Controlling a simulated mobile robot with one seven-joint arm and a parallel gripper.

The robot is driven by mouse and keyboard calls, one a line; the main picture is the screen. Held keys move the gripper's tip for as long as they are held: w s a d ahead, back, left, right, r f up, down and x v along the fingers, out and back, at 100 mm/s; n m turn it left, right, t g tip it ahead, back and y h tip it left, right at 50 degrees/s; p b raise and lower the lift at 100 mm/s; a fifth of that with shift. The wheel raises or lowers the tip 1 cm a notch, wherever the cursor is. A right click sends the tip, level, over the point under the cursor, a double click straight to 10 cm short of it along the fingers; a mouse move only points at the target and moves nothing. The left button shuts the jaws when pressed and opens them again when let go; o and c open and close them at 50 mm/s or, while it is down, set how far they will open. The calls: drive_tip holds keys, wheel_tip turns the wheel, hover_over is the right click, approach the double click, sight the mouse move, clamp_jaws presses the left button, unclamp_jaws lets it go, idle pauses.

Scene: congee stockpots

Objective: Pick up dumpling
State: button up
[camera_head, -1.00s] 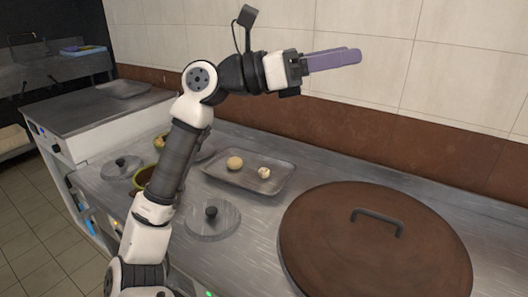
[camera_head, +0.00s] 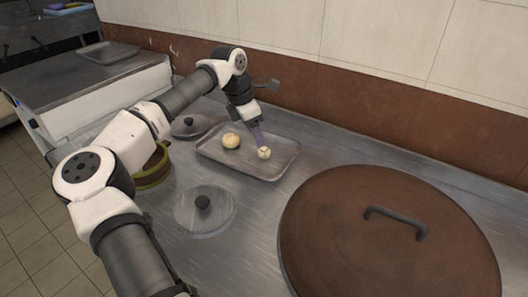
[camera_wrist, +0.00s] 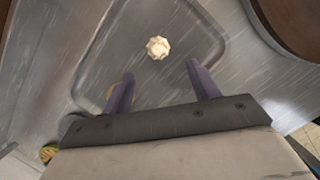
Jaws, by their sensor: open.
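The dumpling (camera_head: 264,153), small, pale and pleated, lies on the grey metal tray (camera_head: 277,173) toward its right end. It also shows in the wrist view (camera_wrist: 157,47), ahead of the fingertips and roughly centred between them. My gripper (camera_wrist: 159,70) is open, with its two purple fingers apart and nothing between them. In the head view my gripper (camera_head: 257,140) points down over the tray just behind the dumpling. I cannot tell the exact gap between them.
A round bun (camera_head: 231,141) sits on the tray left of the dumpling. A big brown lid (camera_head: 385,245) with a handle is at the right. A glass lid (camera_head: 204,208) lies in front of the tray, and another lid (camera_head: 189,125) lies behind left. A yellowish pot (camera_head: 153,178) stands beside my arm.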

sight(263, 148)
drive_tip(key=x, duration=0.7)
drive_tip(key=shift+w+d+f+p, duration=0.2)
drive_tip(key=shift+d+f+p, duration=0.05)
drive_tip(key=shift+d+p, duration=0.15)
drive_tip(key=c, duration=1)
